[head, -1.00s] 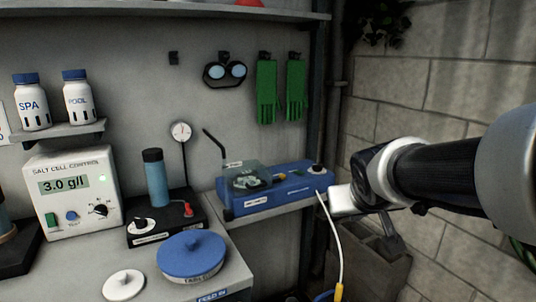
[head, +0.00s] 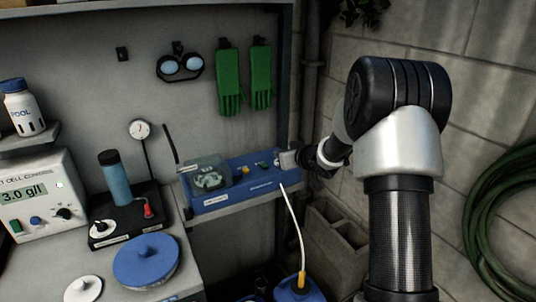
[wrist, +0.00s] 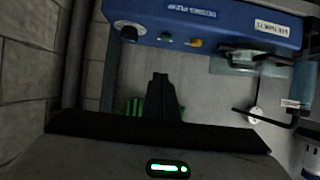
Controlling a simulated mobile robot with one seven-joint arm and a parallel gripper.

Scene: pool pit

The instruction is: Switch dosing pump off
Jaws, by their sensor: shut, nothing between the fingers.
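The dosing pump (head: 237,196) is a blue box with a clear-covered part at its left, on a ledge against the grey wall. In the wrist view its blue face (wrist: 230,22) appears upside down along the top. That face carries a black knob (wrist: 129,31), a green button (wrist: 166,38) and an orange-yellow part (wrist: 195,43). My gripper (head: 282,160) is at the pump's right end in the head view and hides the knob there. In the wrist view my gripper (wrist: 160,76) is shut and empty, its tips below the knob in the picture. I cannot tell whether it touches the pump.
A white tube (head: 294,220) drops from the pump's front to a blue container (head: 298,291). A salt cell control box (head: 40,195), a bottle (head: 116,178) and a blue lid (head: 146,260) stand left. Concrete blocks (head: 340,235) lie below my arm. Green gloves (head: 229,80) hang above.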

